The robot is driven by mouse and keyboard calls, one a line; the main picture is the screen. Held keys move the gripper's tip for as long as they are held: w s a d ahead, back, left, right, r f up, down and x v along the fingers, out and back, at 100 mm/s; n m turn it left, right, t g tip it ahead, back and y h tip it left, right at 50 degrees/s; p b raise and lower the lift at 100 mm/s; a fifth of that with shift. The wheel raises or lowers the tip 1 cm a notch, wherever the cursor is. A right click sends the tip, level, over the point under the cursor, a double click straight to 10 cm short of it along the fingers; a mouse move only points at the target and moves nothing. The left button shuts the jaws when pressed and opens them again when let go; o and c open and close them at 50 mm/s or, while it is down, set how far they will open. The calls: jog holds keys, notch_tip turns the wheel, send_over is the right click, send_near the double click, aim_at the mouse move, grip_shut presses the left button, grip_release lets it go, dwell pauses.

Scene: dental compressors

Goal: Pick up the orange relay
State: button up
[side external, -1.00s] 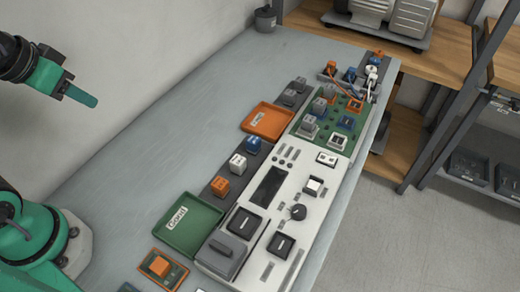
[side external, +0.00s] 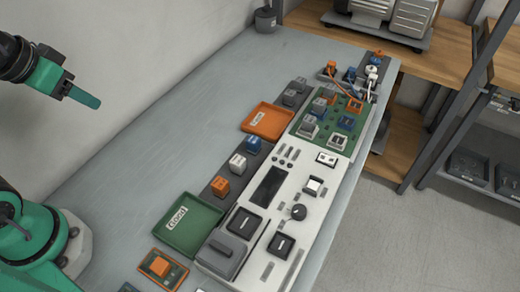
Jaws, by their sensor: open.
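An orange relay (side external: 220,187) stands on a dark strip (side external: 228,172), in a row with a white relay (side external: 237,162) and a blue relay (side external: 253,144). Another orange block (side external: 160,266) sits in a small orange-edged holder at the bottom of the view. My gripper (side external: 84,97) is at the upper left, raised and far to the left of the relays, with nothing in it. It is open, though only one green finger shows clearly.
A green tray (side external: 190,240) lies just below the orange relay, and an orange tray (side external: 266,132) lies beyond the blue one. A white test panel (side external: 238,258) and a green circuit board (side external: 331,140) run along the right. The grey table (side external: 170,130) is clear on the left.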

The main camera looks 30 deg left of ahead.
dwell(0.3)
jog(key=g, duration=0.6)
send_over(219, 183)
jog(key=f, duration=1.5)
jog(key=shift+a+f, duration=0.2)
jog(key=shift+a, duration=0.05)
jog(key=shift+s+d+f, duration=0.1)
jog(key=shift+d+f, duration=0.15)
jog(key=shift+f, duration=0.1)
jog(key=shift+f, duration=1.2)
jog(key=shift+f, duration=0.1)
jog(key=shift+f, duration=2.5)
